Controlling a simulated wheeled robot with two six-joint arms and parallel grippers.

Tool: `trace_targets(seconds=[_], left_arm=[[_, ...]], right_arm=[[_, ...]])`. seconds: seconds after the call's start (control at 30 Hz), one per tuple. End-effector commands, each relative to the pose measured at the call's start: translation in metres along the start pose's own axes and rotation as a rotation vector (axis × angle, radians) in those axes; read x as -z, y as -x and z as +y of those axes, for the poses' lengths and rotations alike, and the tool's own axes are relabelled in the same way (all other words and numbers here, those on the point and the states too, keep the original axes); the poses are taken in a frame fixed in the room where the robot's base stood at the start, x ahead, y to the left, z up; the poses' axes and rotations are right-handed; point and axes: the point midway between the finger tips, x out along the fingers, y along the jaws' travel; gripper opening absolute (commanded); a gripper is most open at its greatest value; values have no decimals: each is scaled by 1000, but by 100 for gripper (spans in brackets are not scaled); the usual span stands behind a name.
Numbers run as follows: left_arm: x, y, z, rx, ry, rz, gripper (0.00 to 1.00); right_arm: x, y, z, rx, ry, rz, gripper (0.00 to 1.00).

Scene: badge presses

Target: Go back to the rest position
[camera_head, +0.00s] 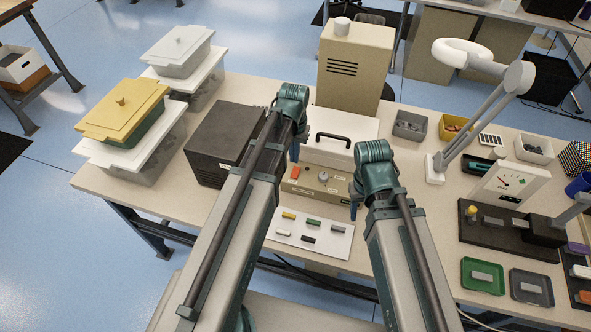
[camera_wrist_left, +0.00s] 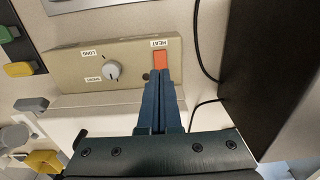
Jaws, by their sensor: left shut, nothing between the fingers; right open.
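My left gripper (camera_head: 294,152) is over the front of the beige control box (camera_head: 318,186), with its blue fingers together and empty. In the left wrist view my left gripper (camera_wrist_left: 160,74) has its tips right at the lower edge of the orange HEAT switch (camera_wrist_left: 160,60); I cannot tell whether they touch. The switch also shows in the head view (camera_head: 295,172). A round dial (camera_wrist_left: 112,70) sits beside it on the same panel. My right gripper (camera_head: 354,211) points down by the right side of the white board; it is open and seems empty, mostly hidden by its arm.
A white press with a black handle (camera_head: 333,138) stands behind the panel. A black box (camera_head: 222,143) is at left. A white board (camera_head: 310,236) with coloured blocks lies in front. A lamp (camera_head: 435,168), meter (camera_head: 508,184) and trays (camera_head: 483,276) fill the right side.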

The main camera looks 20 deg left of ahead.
Motion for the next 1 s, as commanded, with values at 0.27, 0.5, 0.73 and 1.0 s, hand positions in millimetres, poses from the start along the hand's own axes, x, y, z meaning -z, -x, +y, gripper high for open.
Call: trace_targets(seconds=[0.27, 0.5, 0.73, 1.0], left_arm=[[-40, 0, 38, 22, -80, -13, 0], [-117, 0, 95, 81, -244, -37, 0], [-141, 1, 110, 104, -297, -44, 0], [-140, 1, 110, 104, -297, -44, 0]], right_arm=[[0, 0, 0, 0, 0, 0, 51], [0, 0, 0, 0, 0, 0, 51], [0, 0, 0, 0, 0, 0, 51], [0, 0, 0, 0, 0, 0, 51]])
